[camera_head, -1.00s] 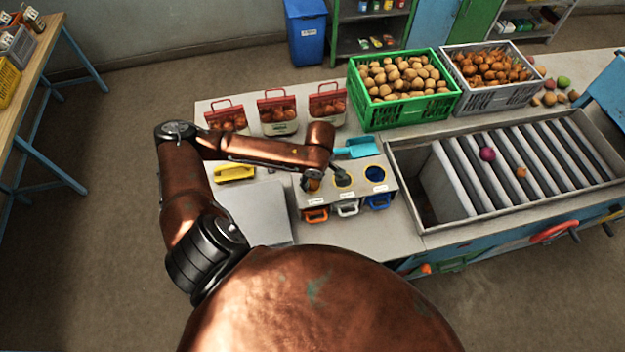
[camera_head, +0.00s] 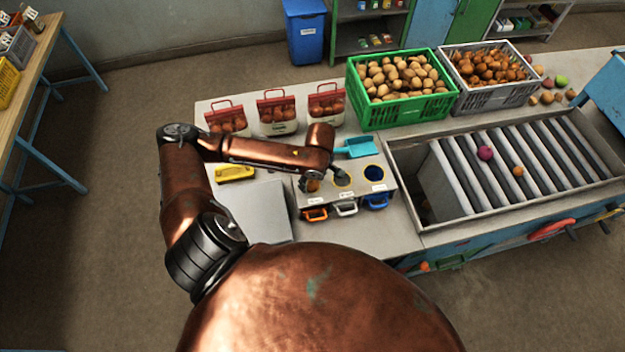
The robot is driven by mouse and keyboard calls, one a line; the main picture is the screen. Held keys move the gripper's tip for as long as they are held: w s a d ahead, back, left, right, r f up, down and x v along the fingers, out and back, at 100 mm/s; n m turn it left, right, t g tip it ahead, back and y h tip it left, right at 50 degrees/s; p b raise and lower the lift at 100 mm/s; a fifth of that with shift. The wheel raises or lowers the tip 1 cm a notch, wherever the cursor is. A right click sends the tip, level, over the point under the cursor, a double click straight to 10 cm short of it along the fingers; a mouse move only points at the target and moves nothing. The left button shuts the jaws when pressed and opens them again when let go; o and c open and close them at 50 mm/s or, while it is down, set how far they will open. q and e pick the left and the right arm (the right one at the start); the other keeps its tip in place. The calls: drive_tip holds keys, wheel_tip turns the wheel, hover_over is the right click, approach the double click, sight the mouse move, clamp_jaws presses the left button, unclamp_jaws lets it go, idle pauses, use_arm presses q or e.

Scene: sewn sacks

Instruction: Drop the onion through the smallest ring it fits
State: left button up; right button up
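The ring board (camera_head: 327,197) is a pale box on the bench with three round openings in a row. An orange handle, a white handle and a blue handle stand at its front. My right gripper is not in view.
Several red-topped bags, a green crate (camera_head: 400,115) of potatoes and a grey crate (camera_head: 492,98) of onions stand behind. A roller conveyor (camera_head: 470,215) is at right.

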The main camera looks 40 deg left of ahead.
sight(315, 185)
use_arm(q)
drive_tip(key=shift+o, duration=0.8)
wheel_tip(315, 185, up, 12)
drive_tip(key=d, duration=0.1)
drive_tip(key=shift+s+d, duration=0.15)
drive_tip(key=shift+d, duration=0.1)
drive_tip(key=shift+a, duration=0.1)
idle(0.4)
